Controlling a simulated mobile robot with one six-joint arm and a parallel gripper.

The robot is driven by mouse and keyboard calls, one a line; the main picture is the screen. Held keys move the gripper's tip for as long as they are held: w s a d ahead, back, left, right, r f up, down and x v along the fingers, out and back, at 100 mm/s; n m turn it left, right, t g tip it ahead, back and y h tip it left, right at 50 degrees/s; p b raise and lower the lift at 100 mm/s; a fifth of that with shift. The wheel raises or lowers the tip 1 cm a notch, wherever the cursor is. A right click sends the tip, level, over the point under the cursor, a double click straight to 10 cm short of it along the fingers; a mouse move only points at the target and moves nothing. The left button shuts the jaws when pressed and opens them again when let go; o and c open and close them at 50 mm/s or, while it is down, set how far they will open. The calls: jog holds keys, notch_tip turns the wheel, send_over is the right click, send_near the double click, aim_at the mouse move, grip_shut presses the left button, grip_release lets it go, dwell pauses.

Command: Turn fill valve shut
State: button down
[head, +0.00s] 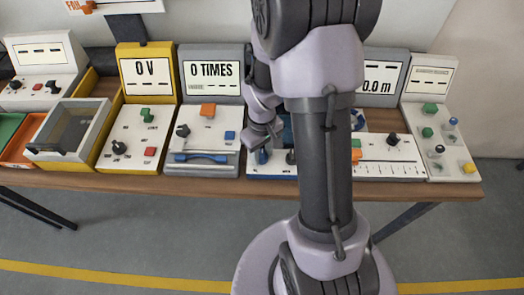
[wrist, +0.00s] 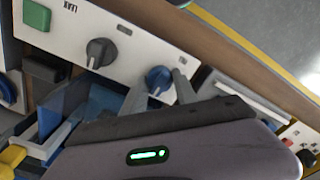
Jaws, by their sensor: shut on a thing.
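A blue knob (wrist: 158,78) on a white panel (wrist: 130,62) sits between the two fingertips of my gripper (wrist: 160,82) in the wrist view. The fingers lie on either side of it, shut on it. I take it to be the fill valve; its label is not readable. In the head view my gripper (head: 263,138) reaches down over the blue knob (head: 262,157) at the left of the panel, which my arm partly hides. A dark grey knob (wrist: 100,52) stands beside it, apart from the fingers.
A green button (wrist: 37,14) is farther along the same panel. To the left in the head view is the station with the "0 TIMES" display (head: 211,74) and a blue handle (head: 200,157). The table's front edge (head: 150,190) is clear.

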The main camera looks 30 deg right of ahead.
aim_at(262, 153)
jog(key=shift+n, duration=0.6)
jog(key=c, duration=1)
grip_release()
jog(key=shift+o, duration=0.2)
notch_tip(262, 153, up, 17)
jog(key=p, duration=0.6)
jog(key=shift+r, duration=0.2)
